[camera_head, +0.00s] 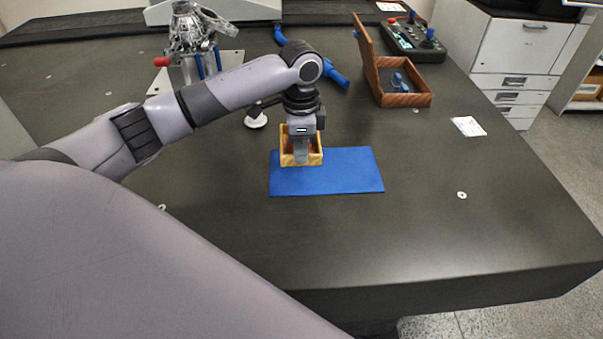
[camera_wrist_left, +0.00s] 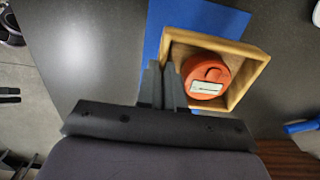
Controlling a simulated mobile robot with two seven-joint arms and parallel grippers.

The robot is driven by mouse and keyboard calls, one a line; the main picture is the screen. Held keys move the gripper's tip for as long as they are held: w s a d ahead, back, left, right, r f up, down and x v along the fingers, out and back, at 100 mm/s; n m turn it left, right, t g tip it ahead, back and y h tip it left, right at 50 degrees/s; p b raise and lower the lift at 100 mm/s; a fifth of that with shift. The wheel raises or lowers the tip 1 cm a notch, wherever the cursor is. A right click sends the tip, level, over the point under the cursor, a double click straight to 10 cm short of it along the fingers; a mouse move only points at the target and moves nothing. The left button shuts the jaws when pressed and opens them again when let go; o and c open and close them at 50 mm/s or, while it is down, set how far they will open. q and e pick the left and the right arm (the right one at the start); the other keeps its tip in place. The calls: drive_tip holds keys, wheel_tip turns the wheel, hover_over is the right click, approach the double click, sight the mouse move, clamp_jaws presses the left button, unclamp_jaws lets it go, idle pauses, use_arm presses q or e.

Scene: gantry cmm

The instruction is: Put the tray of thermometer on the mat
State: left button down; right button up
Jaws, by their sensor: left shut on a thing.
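The tray (camera_head: 315,159) is a small open wooden box. It hangs at or over the back left part of the flat blue mat (camera_head: 345,175); I cannot tell whether it touches the mat. In the left wrist view the tray (camera_wrist_left: 240,48) holds a round orange thermometer (camera_wrist_left: 203,72) with a pale label. My left gripper (camera_head: 301,155) points down and is shut on one wall of the tray. Its fingers (camera_wrist_left: 163,78) show at that wall in the left wrist view. The blue mat (camera_wrist_left: 200,18) shows partly beneath the tray. My right gripper is not in view.
An open wooden case (camera_head: 405,98) with a blue item stands behind right, near a control box with joysticks (camera_head: 415,40). A metal fixture (camera_head: 192,40) and a blue tubular part (camera_head: 335,75) lie farther back.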

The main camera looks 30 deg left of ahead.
use_arm(q)
wheel_tip(320, 180, down, 6)
drive_tip(key=shift+f+b, duration=0.25)
drive_tip(key=shift+b, duration=0.15)
drive_tip(key=shift+f, duration=0.1)
drive_tip(key=shift+f, duration=0.1)
drive_tip(key=c, duration=1.3)
unclamp_jaws()
wheel_tip(320, 180, up, 12)
drive_tip(key=shift+f+p, duration=0.2)
drive_tip(key=shift+p, duration=0.6)
drive_tip(key=shift+r, duration=0.35)
drive_tip(key=shift+s+d, duration=0.1)
